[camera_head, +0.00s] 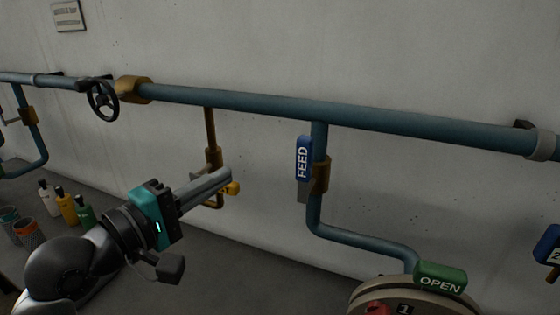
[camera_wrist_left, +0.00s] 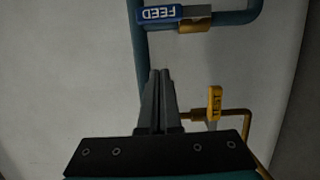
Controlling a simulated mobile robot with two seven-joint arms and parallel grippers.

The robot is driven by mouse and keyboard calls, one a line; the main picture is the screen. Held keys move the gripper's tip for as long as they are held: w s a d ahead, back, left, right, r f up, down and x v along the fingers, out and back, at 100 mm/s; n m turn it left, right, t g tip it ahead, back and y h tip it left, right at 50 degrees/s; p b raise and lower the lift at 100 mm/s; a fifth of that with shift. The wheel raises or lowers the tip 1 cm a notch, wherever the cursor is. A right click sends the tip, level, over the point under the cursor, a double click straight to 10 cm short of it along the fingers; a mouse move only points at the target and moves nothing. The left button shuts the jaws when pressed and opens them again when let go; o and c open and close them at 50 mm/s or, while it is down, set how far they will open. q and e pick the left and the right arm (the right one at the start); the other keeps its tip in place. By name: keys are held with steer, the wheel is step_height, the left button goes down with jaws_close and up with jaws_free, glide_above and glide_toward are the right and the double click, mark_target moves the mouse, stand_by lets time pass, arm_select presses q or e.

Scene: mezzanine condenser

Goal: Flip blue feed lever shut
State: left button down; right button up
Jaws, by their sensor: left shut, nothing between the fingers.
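The blue lever marked FEED (camera_head: 303,158) stands upright beside the vertical branch pipe and lies along it, at its bronze valve body (camera_head: 321,174). In the left wrist view the lever (camera_wrist_left: 160,14) shows at the top, its letters upside down, with the valve body (camera_wrist_left: 195,26) at its right. My left gripper (camera_head: 226,174) is shut and empty, to the left of the lever and apart from it. Its closed fingers (camera_wrist_left: 161,74) point toward the pipes in the left wrist view. My right gripper is not in view.
A small yellow lever (camera_head: 232,188) on a thin brown pipe (camera_head: 210,130) is close to my left fingers. A teal main pipe (camera_head: 250,103) runs along the wall. A green OPEN tag (camera_head: 440,278) is at lower right, and a black handwheel (camera_head: 103,100) at left.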

mark_target(304, 172)
arm_select(q)
steer(key=shift+w, duration=0.1)
steer(key=w+d+p, duration=0.1)
steer(key=w+d, duration=0.5)
steer(key=d, duration=0.3)
steer(key=shift+w+d, duration=0.2)
steer(key=shift+d, duration=0.15)
steer(key=shift+p, duration=0.35)
